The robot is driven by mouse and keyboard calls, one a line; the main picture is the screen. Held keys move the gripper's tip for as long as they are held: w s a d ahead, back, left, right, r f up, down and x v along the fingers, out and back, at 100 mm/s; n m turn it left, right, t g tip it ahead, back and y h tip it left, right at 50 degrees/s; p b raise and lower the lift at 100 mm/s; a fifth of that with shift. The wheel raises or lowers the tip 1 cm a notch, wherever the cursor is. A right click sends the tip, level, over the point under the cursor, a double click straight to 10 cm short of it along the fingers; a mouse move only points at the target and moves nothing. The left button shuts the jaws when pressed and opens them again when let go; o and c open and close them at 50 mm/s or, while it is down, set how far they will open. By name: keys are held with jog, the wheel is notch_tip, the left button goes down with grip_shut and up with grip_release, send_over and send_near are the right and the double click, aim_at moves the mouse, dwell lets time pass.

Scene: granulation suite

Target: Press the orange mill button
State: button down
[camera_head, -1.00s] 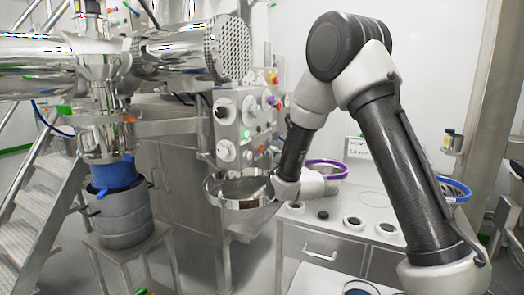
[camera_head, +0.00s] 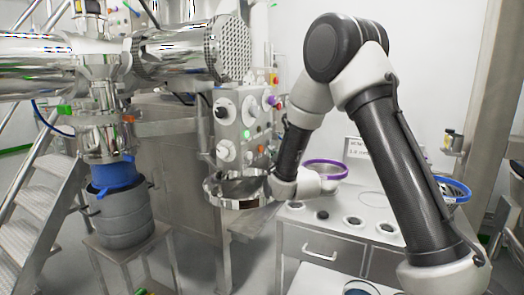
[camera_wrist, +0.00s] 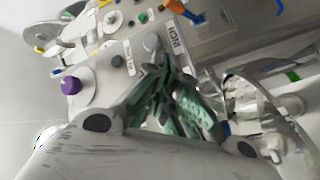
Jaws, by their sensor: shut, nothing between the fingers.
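The metal control panel (camera_head: 234,125) stands at the centre of the head view, with several knobs and buttons. A small orange button (camera_head: 261,149) shows low on its right part. In the wrist view an orange button (camera_wrist: 174,6) is at the top edge, partly cut off, beside a green button (camera_wrist: 143,17). My gripper (camera_wrist: 154,66) is shut and empty, its tips over the panel near a grey knob and the "INCH" label. It appears below the orange button in that view; I cannot tell the gap to the panel. In the head view my wrist hides the fingers.
A round metal pan (camera_head: 236,202) sits right by my wrist, below the panel. A purple knob (camera_wrist: 70,84) sticks out of the panel. A bench (camera_head: 325,246) with a purple ring (camera_head: 326,164) and several small round items is to the right.

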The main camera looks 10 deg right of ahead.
jog(key=shift+w+a, duration=0.1)
dwell(0.6)
jog(key=shift+w+a, duration=0.15)
jog(key=shift+a, duration=0.1)
jog(key=shift+w+a, duration=0.3)
jog(key=shift+a, duration=0.1)
dwell(0.7)
dwell(0.4)
jog(key=shift+s+d, duration=0.55)
jog(key=shift+d, duration=0.15)
jog(key=shift+s+d, duration=0.75)
jog(key=shift+d, duration=0.3)
jog(key=shift+s+d, duration=0.75)
jog(key=shift+d, duration=0.25)
